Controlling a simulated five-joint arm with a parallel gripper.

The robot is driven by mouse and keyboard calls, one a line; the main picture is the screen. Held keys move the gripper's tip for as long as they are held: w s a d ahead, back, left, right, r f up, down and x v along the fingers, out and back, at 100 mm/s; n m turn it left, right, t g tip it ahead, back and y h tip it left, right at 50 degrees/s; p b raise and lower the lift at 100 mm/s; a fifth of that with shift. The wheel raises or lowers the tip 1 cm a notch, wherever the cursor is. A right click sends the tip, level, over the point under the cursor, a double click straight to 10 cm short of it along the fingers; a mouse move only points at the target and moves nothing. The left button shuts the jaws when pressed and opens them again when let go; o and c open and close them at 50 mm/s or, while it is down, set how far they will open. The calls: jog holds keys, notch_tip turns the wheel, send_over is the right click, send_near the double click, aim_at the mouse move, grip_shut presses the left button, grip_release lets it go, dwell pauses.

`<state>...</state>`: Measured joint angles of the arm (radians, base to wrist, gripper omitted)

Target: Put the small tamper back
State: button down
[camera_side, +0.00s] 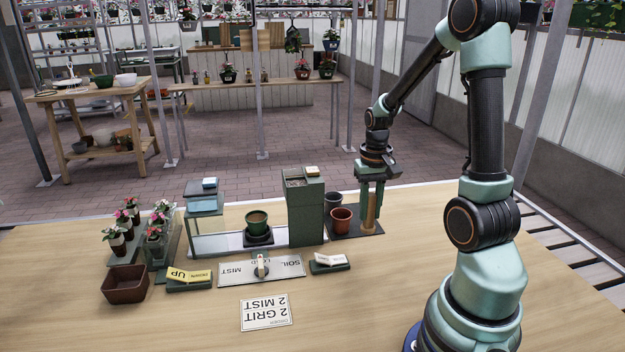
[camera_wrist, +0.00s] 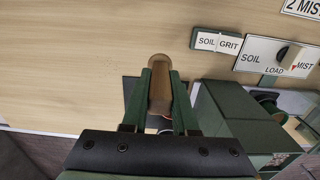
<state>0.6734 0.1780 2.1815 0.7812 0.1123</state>
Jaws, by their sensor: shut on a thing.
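The small tamper (camera_side: 370,219) is a light wooden cylinder, held upright over the right end of a dark mat (camera_side: 352,234). I cannot tell whether its lower end touches the mat. My gripper (camera_side: 371,196) is shut on the tamper, pointing down, with one green finger on each side. In the wrist view the tamper (camera_wrist: 160,88) stands between the two fingers (camera_wrist: 158,80), its rounded end showing past the tips.
A terracotta pot (camera_side: 341,220) and a dark grey pot (camera_side: 333,199) stand just left of the tamper. Left of them are a tall green dispenser (camera_side: 306,215) and a green pot (camera_side: 257,222). The table's right side is clear.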

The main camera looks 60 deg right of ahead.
aim_at(371, 194)
jog(key=shift+f, duration=3.4)
jog(key=shift+f, duration=0.15)
jog(key=c, duration=0.7)
grip_release()
notch_tip(371, 194, up, 12)
jog(key=shift+r, duration=0.1)
jog(key=shift+w+a+r+n+t, duration=0.35)
jog(key=shift+a+r+n+t, duration=0.9)
jog(key=shift+a, duration=2.3)
jog(key=shift+w+a+r+n+t, duration=0.3)
jog(key=shift+a+r+n+t, duration=0.3)
jog(key=shift+a+r+n, duration=2.1)
jog(key=shift+w+a+r+n+t, duration=0.45)
jog(key=shift+a+r+t, duration=0.5)
jog(key=shift+a, duration=3.4)
